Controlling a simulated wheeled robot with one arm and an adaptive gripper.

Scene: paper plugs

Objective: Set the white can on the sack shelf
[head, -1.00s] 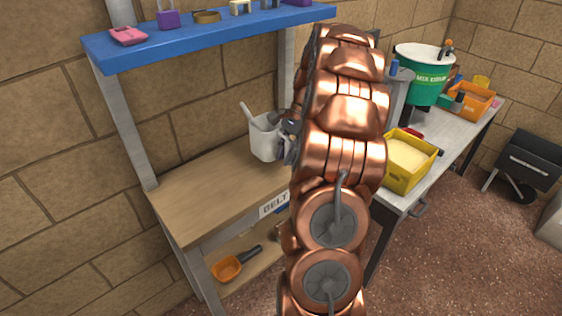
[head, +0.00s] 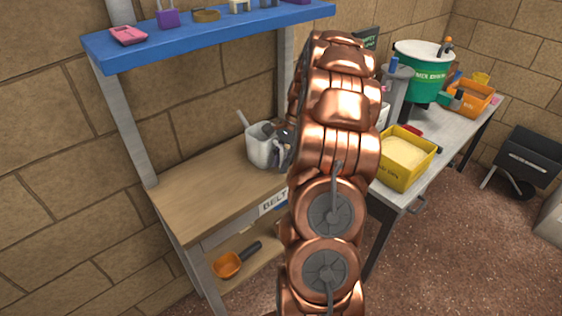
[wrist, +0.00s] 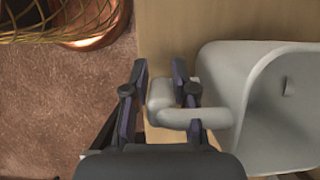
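The white can (head: 260,150) is a pale grey-white vessel with a handle, at the right part of the wooden bench top. A light rod shows at its rim. In the wrist view the can (wrist: 285,100) fills the right side, with its handle pointing left. My gripper (wrist: 160,80) has one finger on each side of the handle bar and appears closed on it. In the head view my copper arm hides most of the gripper. The can's base is at or just above the bench; I cannot tell which. No shelf in view reads as the sack shelf.
The wooden bench (head: 195,195) has clear room left of the can. A blue shelf (head: 200,38) with small items is above. An orange scoop (head: 228,264) lies on the lower board. A yellow bin (head: 400,172) and a green bucket (head: 422,72) stand on the right table.

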